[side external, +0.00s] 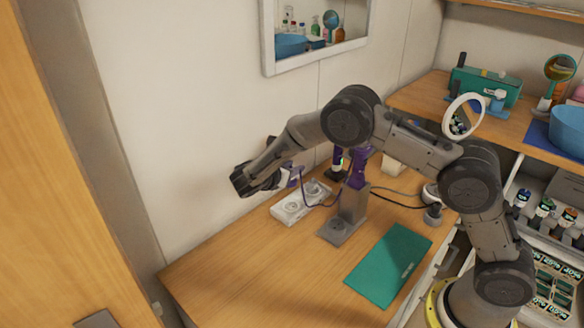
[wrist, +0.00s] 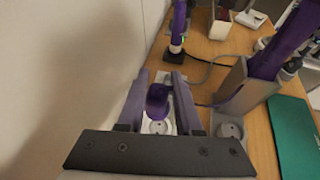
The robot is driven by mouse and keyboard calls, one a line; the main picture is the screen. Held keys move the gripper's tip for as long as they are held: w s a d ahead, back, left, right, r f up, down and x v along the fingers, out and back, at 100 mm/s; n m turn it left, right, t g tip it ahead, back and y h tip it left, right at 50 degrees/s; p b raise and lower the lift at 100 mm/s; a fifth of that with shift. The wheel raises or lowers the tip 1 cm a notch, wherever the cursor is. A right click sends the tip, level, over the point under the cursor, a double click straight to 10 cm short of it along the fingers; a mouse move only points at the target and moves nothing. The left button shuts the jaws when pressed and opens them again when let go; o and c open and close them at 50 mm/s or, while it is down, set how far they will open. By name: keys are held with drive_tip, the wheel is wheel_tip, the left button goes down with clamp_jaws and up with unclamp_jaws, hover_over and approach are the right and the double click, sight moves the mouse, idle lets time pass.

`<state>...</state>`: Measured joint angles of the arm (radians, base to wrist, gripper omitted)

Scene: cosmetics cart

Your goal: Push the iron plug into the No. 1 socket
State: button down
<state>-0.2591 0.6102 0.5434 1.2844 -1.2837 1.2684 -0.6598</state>
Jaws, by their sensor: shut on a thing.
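The purple iron plug (wrist: 157,100) is between the two fingers of my gripper (wrist: 160,78) in the wrist view. In the side view the plug (side external: 294,176) shows at the end of my gripper (side external: 284,179), above the white socket strip (side external: 291,211). The strip also shows under the plug in the wrist view (wrist: 156,127), partly hidden by the plug and fingers. Round sockets show on the strip; I cannot read their numbers. The plug looks raised above the strip, but contact is hard to judge. A purple cord runs from it toward the purple iron (side external: 357,167).
The iron sits in a grey stand (side external: 340,230) right of the strip. A green mat (side external: 390,264) lies farther right. A black device with a green light (side external: 338,168) stands behind the strip. The wall is close on the left. The front left of the table (side external: 240,285) is clear.

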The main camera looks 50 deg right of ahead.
sight(292, 184)
drive_tip(key=shift+f, duration=2.85)
drive_tip(key=shift+f, duration=1.75)
drive_tip(key=c, duration=0.5)
unclamp_jaws()
drive_tip(key=v, duration=1.3)
drive_tip(key=shift+a+r, duration=0.15)
drive_tip(key=shift+a, duration=0.25)
